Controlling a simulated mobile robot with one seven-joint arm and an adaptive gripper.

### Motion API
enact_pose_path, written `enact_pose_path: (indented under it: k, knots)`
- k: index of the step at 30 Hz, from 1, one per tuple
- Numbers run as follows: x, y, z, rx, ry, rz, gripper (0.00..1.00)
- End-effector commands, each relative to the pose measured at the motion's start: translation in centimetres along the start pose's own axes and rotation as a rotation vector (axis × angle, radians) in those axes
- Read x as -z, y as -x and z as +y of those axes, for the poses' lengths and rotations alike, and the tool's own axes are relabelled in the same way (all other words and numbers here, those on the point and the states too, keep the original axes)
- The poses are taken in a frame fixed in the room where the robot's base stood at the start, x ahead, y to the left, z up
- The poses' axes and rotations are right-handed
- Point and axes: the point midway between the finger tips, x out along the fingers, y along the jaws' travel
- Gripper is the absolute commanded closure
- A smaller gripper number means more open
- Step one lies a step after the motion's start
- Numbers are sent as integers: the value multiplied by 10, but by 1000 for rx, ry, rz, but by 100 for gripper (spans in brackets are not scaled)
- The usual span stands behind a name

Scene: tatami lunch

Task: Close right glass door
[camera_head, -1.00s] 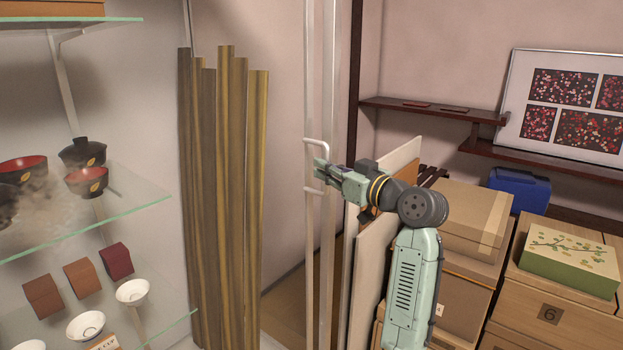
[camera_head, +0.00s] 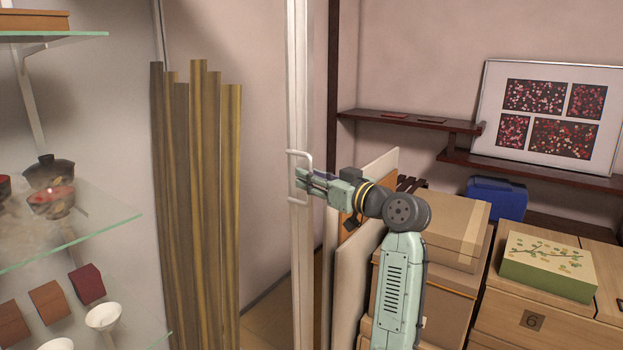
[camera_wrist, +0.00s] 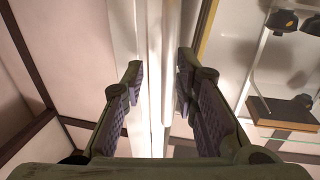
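The glass door shows almost edge-on as a tall pale frame (camera_head: 301,85), standing open between the display shelves and the boxes. Its white bracket-shaped handle (camera_head: 300,153) sticks out at mid-height. My gripper (camera_head: 302,181) reaches in from the right, with its fingertips at the handle. In the wrist view, my gripper (camera_wrist: 160,72) has its two fingers spread apart. Pale upright bars of the door (camera_wrist: 154,100) run between and beyond them. I cannot tell which bar is the handle or whether a finger touches it.
Glass shelves (camera_head: 75,232) with bowls and small boxes stand at the left. Wooden planks (camera_head: 200,190) lean behind them. Cardboard boxes (camera_head: 450,222), a blue case (camera_head: 497,198) and a green box (camera_head: 548,268) crowd the right beside my arm.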

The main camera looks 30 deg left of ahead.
Motion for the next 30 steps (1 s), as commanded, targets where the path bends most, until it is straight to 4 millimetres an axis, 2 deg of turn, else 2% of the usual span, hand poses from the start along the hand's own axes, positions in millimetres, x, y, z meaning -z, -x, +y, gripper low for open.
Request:
enact_pose_path:
  k: [11,14,24,30]
  knots:
    - [-1,4,-2,4,1,-1,70]
    - [-1,18,-1,2,1,-2,70]
    - [-1,88,0,0,1,-1,70]
    - [-1,114,0,1,0,-1,70]
